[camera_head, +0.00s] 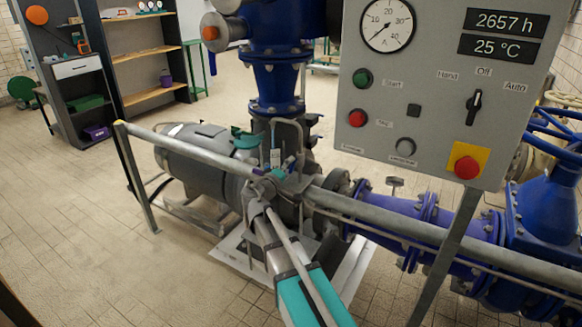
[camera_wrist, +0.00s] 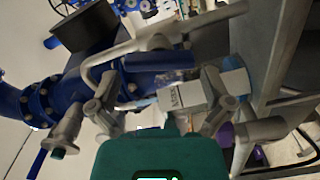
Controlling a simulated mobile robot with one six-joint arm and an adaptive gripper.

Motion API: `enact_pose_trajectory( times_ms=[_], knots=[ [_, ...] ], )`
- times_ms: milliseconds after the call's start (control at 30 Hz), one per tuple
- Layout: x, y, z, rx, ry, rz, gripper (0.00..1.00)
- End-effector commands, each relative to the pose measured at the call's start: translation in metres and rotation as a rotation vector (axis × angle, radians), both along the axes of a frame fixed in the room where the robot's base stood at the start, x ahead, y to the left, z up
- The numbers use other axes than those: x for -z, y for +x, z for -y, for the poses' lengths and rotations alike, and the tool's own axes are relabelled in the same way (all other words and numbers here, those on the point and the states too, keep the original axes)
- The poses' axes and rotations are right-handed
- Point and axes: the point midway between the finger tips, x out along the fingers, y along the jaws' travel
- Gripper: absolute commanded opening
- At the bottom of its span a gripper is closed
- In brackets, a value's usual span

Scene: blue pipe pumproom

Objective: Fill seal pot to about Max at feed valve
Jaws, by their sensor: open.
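My gripper (camera_head: 266,180) reaches over the grey handrail to the pump's pipework in the head view. In the wrist view my gripper (camera_wrist: 160,92) is open, its two grey fingers spread apart. A small pale upright vessel with a marked label (camera_head: 275,158), which looks like the seal pot, stands just beyond the gripper. In the wrist view a white labelled part (camera_wrist: 182,96) lies between and beyond the fingers; its print is too small to read. A small blue-purple handle (camera_head: 291,163) beside the vessel may be the feed valve. I cannot tell the liquid level or whether the fingers touch anything.
The grey handrail (camera_head: 400,229) crosses in front of the pump. A grey control panel (camera_head: 440,85) stands close on the right, with a gauge and buttons. Blue pipes (camera_head: 275,75) rise behind my gripper. A bent grey tube (camera_wrist: 120,55) crosses near the fingers. The tiled floor at left is free.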

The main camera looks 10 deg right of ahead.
Motion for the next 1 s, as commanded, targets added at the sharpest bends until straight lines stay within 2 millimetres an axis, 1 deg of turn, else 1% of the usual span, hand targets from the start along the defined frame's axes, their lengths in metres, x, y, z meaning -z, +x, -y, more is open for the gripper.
enact_pose_trajectory(
  times_ms=[33, 300, 500, 733, 1000],
  knots=[
    [0.000, -0.007, -0.005, -0.002, 0.000, 0.000, 1.00],
    [0.000, -0.037, -0.035, -0.002, 0.000, 0.000, 1.00],
    [0.000, -0.056, -0.054, -0.002, 0.000, 0.000, 1.00],
    [0.000, -0.069, -0.068, -0.001, 0.000, 0.000, 1.00],
    [0.000, -0.071, -0.071, 0.000, 0.000, 0.000, 1.00]
  ],
)
